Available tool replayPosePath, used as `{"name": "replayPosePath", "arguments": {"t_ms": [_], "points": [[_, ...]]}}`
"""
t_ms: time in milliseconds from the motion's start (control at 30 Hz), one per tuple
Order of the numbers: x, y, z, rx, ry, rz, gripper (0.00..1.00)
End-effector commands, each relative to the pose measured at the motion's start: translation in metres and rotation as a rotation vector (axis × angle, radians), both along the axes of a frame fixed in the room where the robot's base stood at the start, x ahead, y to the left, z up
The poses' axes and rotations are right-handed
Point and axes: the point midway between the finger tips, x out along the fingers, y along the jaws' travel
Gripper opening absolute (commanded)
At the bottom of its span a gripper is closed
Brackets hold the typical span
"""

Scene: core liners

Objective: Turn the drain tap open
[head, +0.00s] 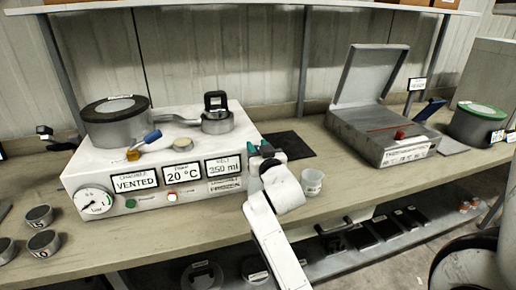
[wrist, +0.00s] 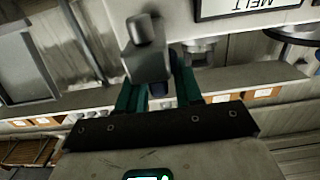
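My gripper (head: 262,152) is at the right front edge of the white melt unit (head: 160,165), beside its "MELT 350 ml" display (head: 224,165). In the wrist view my two teal fingers (wrist: 158,85) stand apart. A grey metal block with a round stub (wrist: 146,60), apparently the drain tap's body, lies at the fingertips and covers part of one finger. A small dark blue piece (wrist: 159,89), perhaps the tap's lever, shows between the fingers; I cannot tell whether they touch it. In the head view my gripper hides the tap.
A translucent cup (head: 312,182) stands on the bench right of my gripper. A blue-handled brass valve (head: 143,146) and a lidded pot (head: 116,122) are on the unit. A grey open-lidded case (head: 380,130) stands at right. A dark mat (head: 288,144) lies behind my gripper.

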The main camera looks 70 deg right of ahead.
Motion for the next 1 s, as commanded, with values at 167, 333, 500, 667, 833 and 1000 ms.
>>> {"name": "replayPosePath", "arguments": {"t_ms": [167, 333, 500, 667, 833, 1000], "points": [[-0.0001, 0.0002, -0.0001, 0.000, 0.000, 0.000, 0.18], [-0.0001, 0.0002, -0.0002, 0.001, 0.001, 0.000, 0.01], [-0.0001, 0.0003, -0.0002, 0.001, 0.001, 0.000, 0.00], [-0.0001, 0.0004, 0.0006, 0.001, 0.000, 0.009, 0.00], [-0.0002, 0.0006, 0.0015, 0.004, 0.000, 0.040, 0.00], [-0.0004, 0.0005, 0.0031, 0.003, -0.002, 0.098, 0.00]]}}
